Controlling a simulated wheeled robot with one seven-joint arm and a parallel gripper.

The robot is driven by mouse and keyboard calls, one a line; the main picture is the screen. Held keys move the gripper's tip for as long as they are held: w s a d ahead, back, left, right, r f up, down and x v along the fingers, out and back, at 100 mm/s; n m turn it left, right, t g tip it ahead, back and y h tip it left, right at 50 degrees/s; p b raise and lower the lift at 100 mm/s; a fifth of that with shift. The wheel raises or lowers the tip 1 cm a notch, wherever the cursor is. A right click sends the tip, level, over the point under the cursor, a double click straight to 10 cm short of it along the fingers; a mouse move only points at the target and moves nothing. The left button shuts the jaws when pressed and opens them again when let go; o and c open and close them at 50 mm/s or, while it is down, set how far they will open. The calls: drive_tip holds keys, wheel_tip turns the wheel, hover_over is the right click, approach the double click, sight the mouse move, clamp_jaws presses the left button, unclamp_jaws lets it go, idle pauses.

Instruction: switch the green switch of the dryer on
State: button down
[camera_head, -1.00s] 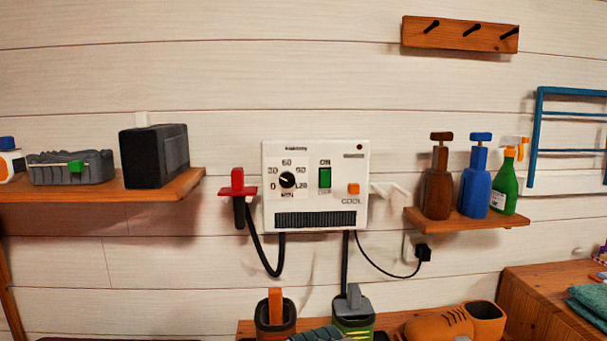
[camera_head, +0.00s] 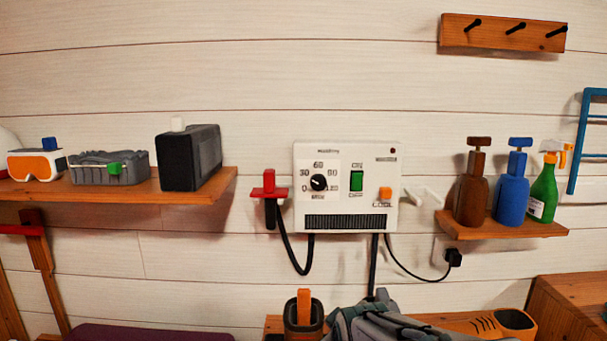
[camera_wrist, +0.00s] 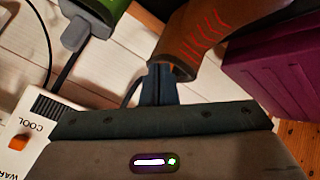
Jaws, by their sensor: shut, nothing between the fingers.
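The dryer (camera_head: 338,216) is a white box on the plank wall in the head view. Its green rocker switch (camera_head: 356,181) sits right of a black dial (camera_head: 318,183) and left of an orange switch (camera_head: 385,193). I cannot tell which way the green switch is tipped. In the wrist view, a corner of the dryer (camera_wrist: 40,130) with its grille and "COOL" label shows at the lower left; the green switch is not visible there. My gripper (camera_wrist: 161,70) is shut and empty, apart from the dryer's face. In the head view my grey arm is below the dryer.
A red holder (camera_head: 269,188) with a black hose hangs left of the dryer. A left shelf (camera_head: 120,189) holds goggles and boxes; a right shelf (camera_head: 500,226) holds bottles. The wall around the dryer is mostly clear.

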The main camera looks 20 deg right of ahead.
sight(358, 178)
drive_tip(key=w+d+r+n+t+h+p, duration=0.1)
drive_tip(key=w+d+r+n+t, duration=0.1)
drive_tip(key=r, duration=0.5)
drive_tip(key=w+d+r+n+t+h+p, duration=0.1)
drive_tip(key=w+d+r+n+t+p, duration=0.1)
drive_tip(key=r, duration=0.5)
drive_tip(key=w+d+r+n+t+h+p, duration=0.1)
drive_tip(key=w+d+r+n+t+p, duration=0.1)
drive_tip(key=w+d+r+n+t, duration=0.1)
wheel_tip(358, 178, up, 4)
drive_tip(key=d+n+t, duration=0.1)
drive_tip(key=n+t, duration=0.1)
drive_tip(key=t, duration=0.1)
drive_tip(key=shift+w+d+h, duration=0.15)
drive_tip(key=shift+h, duration=0.15)
drive_tip(key=shift+r, duration=0.1)
drive_tip(key=p+x, duration=0.3)
drive_tip(key=x, duration=1.1)
